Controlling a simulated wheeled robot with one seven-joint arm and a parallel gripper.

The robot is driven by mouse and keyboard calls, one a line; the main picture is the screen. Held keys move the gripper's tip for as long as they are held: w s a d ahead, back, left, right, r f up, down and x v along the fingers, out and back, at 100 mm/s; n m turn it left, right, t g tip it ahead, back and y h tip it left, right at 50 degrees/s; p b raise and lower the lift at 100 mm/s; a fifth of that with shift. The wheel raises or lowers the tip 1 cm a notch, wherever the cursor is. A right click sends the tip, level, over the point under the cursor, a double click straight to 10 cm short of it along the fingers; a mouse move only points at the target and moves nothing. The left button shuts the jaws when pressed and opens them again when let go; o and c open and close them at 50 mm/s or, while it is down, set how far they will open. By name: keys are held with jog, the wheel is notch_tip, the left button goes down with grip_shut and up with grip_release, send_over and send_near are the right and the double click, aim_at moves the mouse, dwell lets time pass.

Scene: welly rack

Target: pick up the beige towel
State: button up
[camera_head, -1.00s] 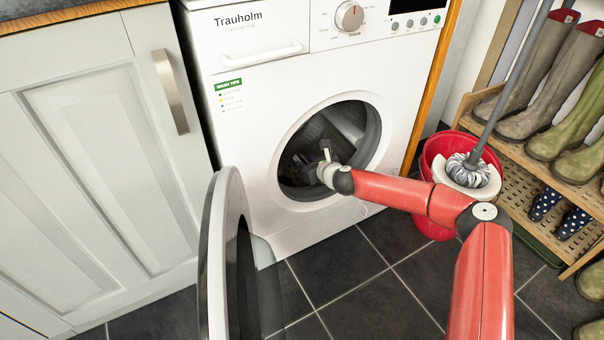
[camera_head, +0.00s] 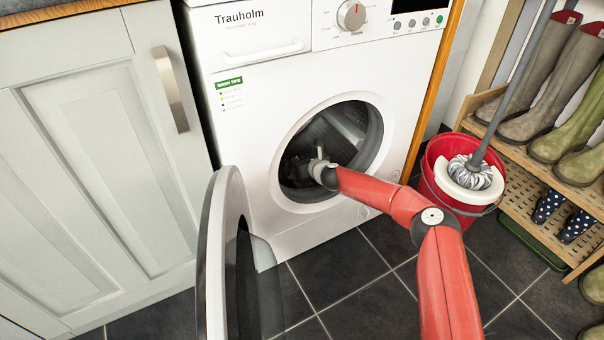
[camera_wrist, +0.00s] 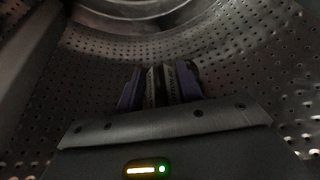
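No beige towel can be made out in either view. The washing machine (camera_head: 245,130) stands with its round door (camera_head: 222,250) swung open to the left. My gripper (camera_head: 319,152) reaches through the opening into the drum (camera_head: 345,125). In the wrist view, the gripper's fingers (camera_wrist: 160,86) are close together inside the perforated metal drum (camera_wrist: 235,70). They look shut, with no cloth visible between them. The shadowed lower left of the drum is too dark to read in the head view.
A red bucket (camera_head: 430,172) with a mop (camera_head: 470,170) stands right of the machine. A wooden rack (camera_head: 520,190) of boots is beyond it. A grey cupboard (camera_head: 100,170) is on the left. Dark floor tiles (camera_head: 345,270) are clear in front.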

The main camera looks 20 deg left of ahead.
grip_shut()
dwell(0.4)
